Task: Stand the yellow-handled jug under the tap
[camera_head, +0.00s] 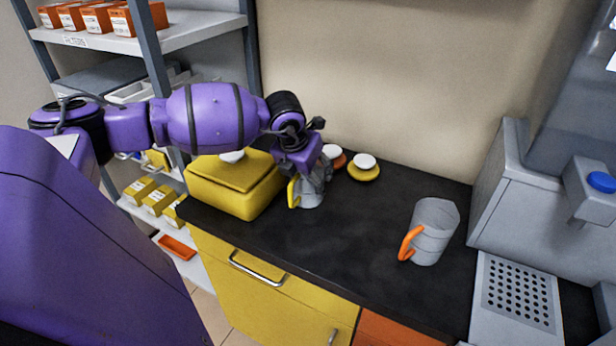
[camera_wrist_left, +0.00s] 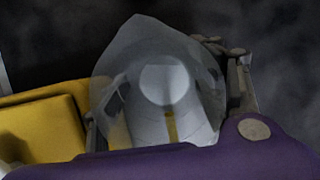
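The yellow-handled jug (camera_head: 311,198) is clear and stands upright on the dark counter beside the yellow box. Its yellow handle points left in the head view. My left gripper (camera_head: 314,172) is at the jug from above and partly hides it. In the left wrist view the jug (camera_wrist_left: 160,85) fills the space between my left gripper's fingers (camera_wrist_left: 165,105), one at each side. I cannot tell whether they press on its wall. The tap (camera_head: 590,200), grey with a blue top, is at the right edge above a perforated drip tray (camera_head: 484,310). My right gripper is out of view.
An orange-handled jug (camera_head: 434,232) stands on the counter (camera_head: 335,255) between my left gripper and the drip tray. A yellow box (camera_head: 235,190) is close left of the gripper. Yellow (camera_head: 364,173) and orange (camera_head: 340,161) items with white tops sit behind. The counter's front middle is clear.

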